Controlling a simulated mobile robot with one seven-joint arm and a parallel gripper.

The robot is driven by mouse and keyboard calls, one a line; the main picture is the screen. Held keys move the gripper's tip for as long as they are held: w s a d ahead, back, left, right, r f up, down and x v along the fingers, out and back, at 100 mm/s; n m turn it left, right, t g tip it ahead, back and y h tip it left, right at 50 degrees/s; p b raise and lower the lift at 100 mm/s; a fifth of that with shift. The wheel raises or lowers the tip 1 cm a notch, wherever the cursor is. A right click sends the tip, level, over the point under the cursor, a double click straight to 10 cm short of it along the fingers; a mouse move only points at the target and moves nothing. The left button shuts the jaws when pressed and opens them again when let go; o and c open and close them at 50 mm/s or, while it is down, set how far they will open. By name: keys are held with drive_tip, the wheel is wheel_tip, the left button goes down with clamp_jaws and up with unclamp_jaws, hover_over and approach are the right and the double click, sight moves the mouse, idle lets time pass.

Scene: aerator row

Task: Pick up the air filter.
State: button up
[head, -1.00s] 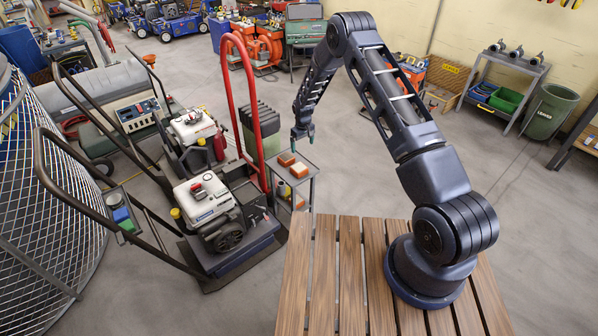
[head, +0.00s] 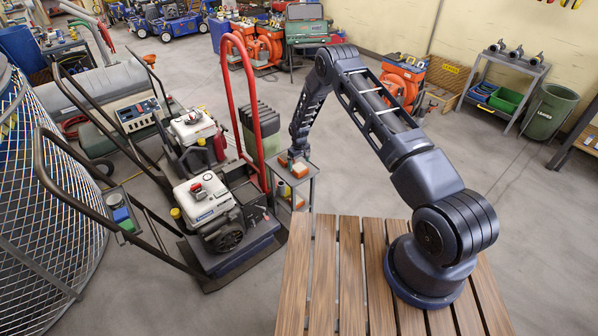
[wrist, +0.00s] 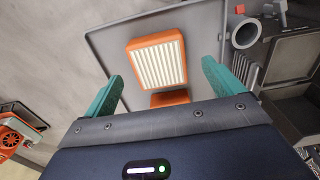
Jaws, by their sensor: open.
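The air filter (wrist: 157,66), an orange frame around pale pleats, lies on the grey top tray (wrist: 97,42) of a small cart, seen in the wrist view. My gripper (wrist: 160,72) is open above it. Its teal fingers stand on either side of the filter in the picture, with visible space between, and none is seen touching it. A second orange piece (wrist: 169,98) shows just below the filter, partly hidden by my gripper body. In the head view the cart (head: 311,181) carries two small orange blocks; which is the filter I cannot tell.
A red-handled machine cart (head: 246,92) stands just left of the small cart. A white engine (head: 203,199) sits further left. Wooden slats (head: 325,275) lie under my arm's base. Open floor (head: 370,180) lies right of the small cart.

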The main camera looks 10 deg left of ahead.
sight(299, 167)
wheel_tip(299, 167, down, 5)
drive_tip(key=shift+w+r, duration=0.1)
drive_tip(key=shift+r, duration=0.1)
drive_tip(key=c, duration=1.1)
drive_tip(key=shift+r, duration=0.2)
wheel_tip(299, 167, up, 20)
drive_tip(key=shift+f, duration=0.15)
